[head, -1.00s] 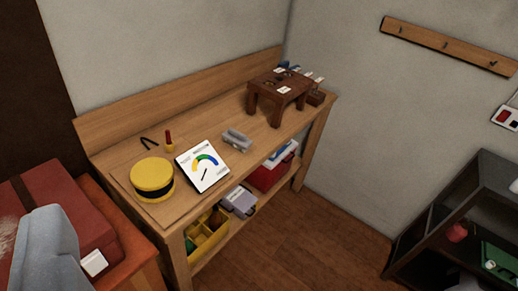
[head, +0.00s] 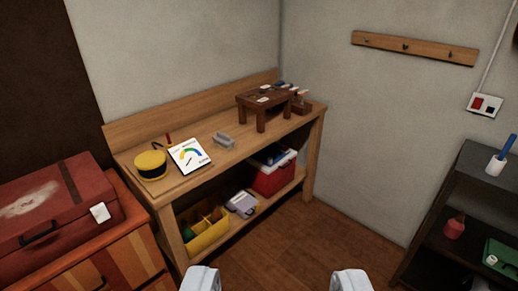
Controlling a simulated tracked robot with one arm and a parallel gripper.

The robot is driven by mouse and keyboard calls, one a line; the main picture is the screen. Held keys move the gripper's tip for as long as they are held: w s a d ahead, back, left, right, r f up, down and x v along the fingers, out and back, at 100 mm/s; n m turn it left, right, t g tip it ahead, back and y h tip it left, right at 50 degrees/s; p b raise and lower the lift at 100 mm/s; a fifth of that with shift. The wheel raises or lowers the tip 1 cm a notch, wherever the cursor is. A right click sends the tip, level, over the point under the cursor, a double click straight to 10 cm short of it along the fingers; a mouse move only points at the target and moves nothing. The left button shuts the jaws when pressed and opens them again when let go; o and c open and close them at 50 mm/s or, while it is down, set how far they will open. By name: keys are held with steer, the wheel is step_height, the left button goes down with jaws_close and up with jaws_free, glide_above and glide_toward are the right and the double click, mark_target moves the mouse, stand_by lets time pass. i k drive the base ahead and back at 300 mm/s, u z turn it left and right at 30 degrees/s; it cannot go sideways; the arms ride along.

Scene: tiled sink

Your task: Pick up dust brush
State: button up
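My gripper (head: 275,281) shows at the bottom edge, its two pale fingertips wide apart with nothing between them. It is in front of the wooden workbench (head: 240,158), apart from everything on it. I cannot make out a dust brush for certain. A small grey object (head: 223,141) lies on the bench top, but its kind is too small to tell. A blue-handled item (head: 509,145) stands in a white holder on the dark shelf at the right; its lower end is hidden.
Below are a yellow bin (head: 207,238) and a red box (head: 273,178). A red case (head: 60,205) lies left; a dark shelf (head: 487,180) stands right. Floor between is clear.

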mark_target(224, 141)
steer(key=i, duration=2.45)
steer(key=u, duration=1.05)
steer(key=i, duration=0.5)
steer(key=u, duration=0.4)
